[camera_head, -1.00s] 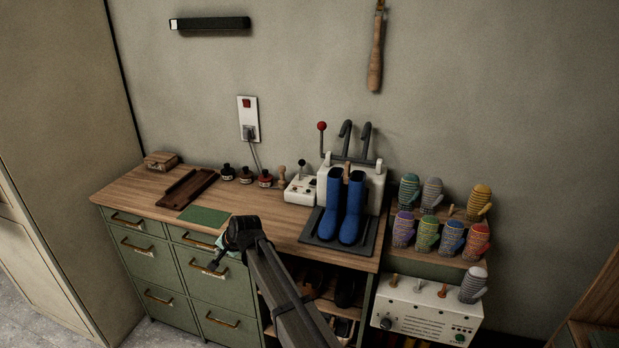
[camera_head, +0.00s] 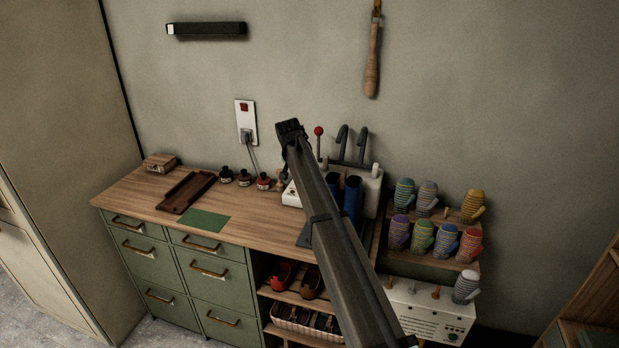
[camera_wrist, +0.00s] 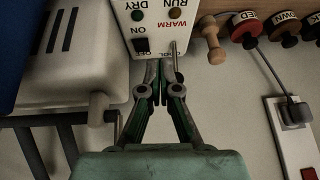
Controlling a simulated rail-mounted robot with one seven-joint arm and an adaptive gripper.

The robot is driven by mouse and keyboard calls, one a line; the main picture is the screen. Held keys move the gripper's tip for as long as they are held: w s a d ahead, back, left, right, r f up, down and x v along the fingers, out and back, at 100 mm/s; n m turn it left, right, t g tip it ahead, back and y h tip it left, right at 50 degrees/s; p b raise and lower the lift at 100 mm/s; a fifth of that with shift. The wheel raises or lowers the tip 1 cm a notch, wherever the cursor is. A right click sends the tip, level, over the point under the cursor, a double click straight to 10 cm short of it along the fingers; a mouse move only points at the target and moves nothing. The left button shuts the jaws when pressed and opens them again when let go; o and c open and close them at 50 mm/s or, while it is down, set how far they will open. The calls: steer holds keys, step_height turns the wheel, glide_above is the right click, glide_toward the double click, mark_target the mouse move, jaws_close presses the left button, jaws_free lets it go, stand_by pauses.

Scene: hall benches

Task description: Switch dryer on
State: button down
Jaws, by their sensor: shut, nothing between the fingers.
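The dryer's white body (camera_head: 373,183) stands on the bench with blue boots (camera_head: 352,203) in front, partly hidden by my arm. Its white control box (camera_head: 289,195) is mostly hidden there. In the wrist view the control box (camera_wrist: 160,14) appears upside down, with a black switch (camera_wrist: 141,46) beside "ON", a green and an orange light, and "WARM" and "COOL" lettering. My gripper (camera_head: 289,127) is above the control box. In the wrist view its fingertips (camera_wrist: 162,68) are together and empty, close to the panel's edge by the switch; contact cannot be told.
A wall plate (camera_head: 246,122) with a red switch and plug is behind. Several ink bottles (camera_head: 245,176) stand left of the control box. A red-knobbed lever (camera_head: 318,131) and dark hooks rise behind the dryer. Mittens (camera_head: 422,238) fill the right shelf. The bench's left part has free room.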

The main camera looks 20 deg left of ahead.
steer(key=shift+w+d+r+h, duration=0.4)
steer(key=shift+w+d+r, duration=0.25)
steer(key=shift+w+d, duration=0.3)
steer(key=p+x, duration=0.3)
steer(key=x, duration=0.7)
steer(key=shift+f, duration=0.1)
